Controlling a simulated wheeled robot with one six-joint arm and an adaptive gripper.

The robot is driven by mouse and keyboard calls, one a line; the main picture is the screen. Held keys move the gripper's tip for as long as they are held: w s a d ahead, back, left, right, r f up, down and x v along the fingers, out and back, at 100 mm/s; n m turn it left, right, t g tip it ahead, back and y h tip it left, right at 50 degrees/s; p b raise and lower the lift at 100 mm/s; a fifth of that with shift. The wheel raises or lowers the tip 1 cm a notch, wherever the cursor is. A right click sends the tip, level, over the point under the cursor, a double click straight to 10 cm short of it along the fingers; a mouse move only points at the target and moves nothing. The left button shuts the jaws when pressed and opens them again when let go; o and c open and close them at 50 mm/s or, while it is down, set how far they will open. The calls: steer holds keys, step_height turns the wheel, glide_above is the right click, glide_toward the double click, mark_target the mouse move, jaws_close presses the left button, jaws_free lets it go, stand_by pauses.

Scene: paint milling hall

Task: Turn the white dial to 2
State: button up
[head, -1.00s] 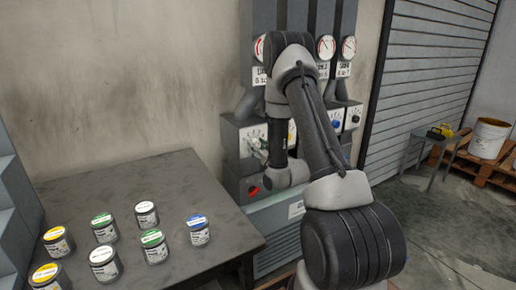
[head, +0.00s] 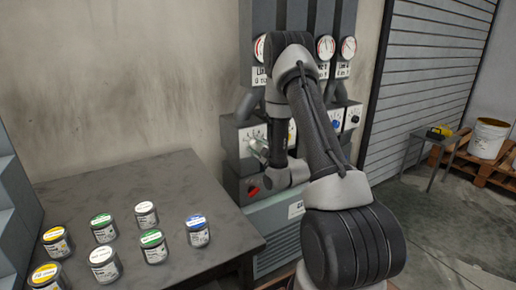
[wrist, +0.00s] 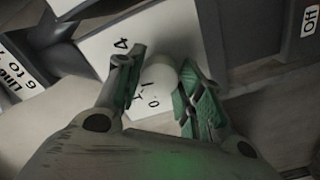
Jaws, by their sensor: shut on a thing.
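The white dial (wrist: 160,76) shows in the wrist view as a pale round knob on a white plate (wrist: 105,50). The numerals 4, 1 and 0 are visible on the plate around it; the others are hidden. My gripper (wrist: 161,72) has its two green-padded fingers on either side of the dial and is shut on it. The dial's pointer mark cannot be made out. In the head view my gripper (head: 260,150) is at the leftmost plate of the grey panel (head: 229,135), and it covers the dial.
Other plates with a blue knob (head: 336,124) and a black knob (head: 355,118) sit to the right on the panel. A dark table (head: 150,185) with several paint jars stands at left. A roller shutter (head: 425,75) is at right.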

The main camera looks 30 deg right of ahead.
steer(key=shift+n, duration=0.7)
steer(key=o, duration=1)
steer(key=shift+s, duration=0.15)
steer(key=s, duration=0.7)
steer(key=shift+s+d, duration=0.1)
steer(key=shift+d, duration=0.05)
